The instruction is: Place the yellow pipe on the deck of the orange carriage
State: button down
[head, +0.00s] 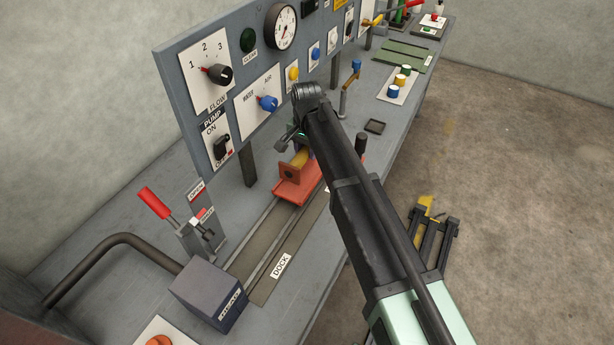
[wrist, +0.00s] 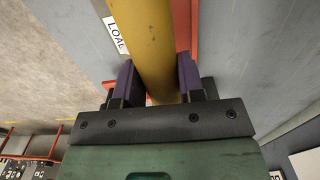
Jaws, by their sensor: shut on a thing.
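Red-orange parts of the carriage (wrist: 194,28) show beyond the pipe there. In the head view my arm hides most of the gripper and the pipe's far part.
The carriage sits on a rail track (head: 265,245) marked DOCK, with a dark block (head: 208,294) at its near end. A red-handled clamp (head: 155,203) stands left of the track. The control panel (head: 185,75) rises behind. A dark post (head: 360,144) stands to the right.

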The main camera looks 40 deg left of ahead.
aim_at(307, 169)
jog(key=shift+f, duration=0.2)
notch_tip(307, 169, down, 4)
jog(key=b, duration=0.4)
jog(key=shift+f, duration=0.25)
jog(key=shift+r, duration=0.25)
jog(key=shift+f, duration=0.15)
jog(key=c, duration=0.7)
grip_release()
jog(key=shift+c, duration=0.2)
notch_tip(307, 169, up, 13)
jog(key=p, duration=1.2)
jog(key=shift+f, duration=0.3)
